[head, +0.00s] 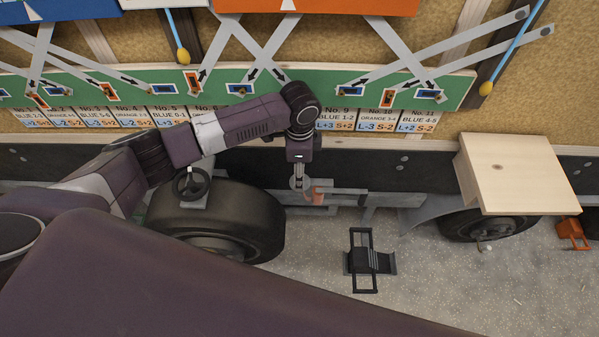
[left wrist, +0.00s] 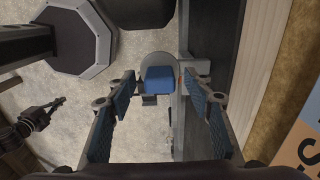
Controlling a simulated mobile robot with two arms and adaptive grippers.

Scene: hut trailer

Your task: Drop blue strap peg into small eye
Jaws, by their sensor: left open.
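My left gripper (head: 299,172) points down below the green board, in front of the trailer's dark lower side. In the left wrist view its two blue-padded fingers (left wrist: 159,88) are spread wide. A blue block (left wrist: 158,80) shows between the fingertips, with gaps on both sides, against a grey round plate (left wrist: 147,62). I cannot tell whether this block is the strap peg, or how deep it sits. The small eye cannot be made out for sure. The green board (head: 320,76) carries grey straps ending at blue and orange framed slots. My right gripper is not in view.
A black tyre (head: 240,225) stands left of the gripper and a pale wooden box (head: 515,165) sits over a wheel at right. A black step-like stand (head: 370,262) is on the gravel. Yellow-ended blue cords (head: 183,55) hang above. Open gravel lies at centre right.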

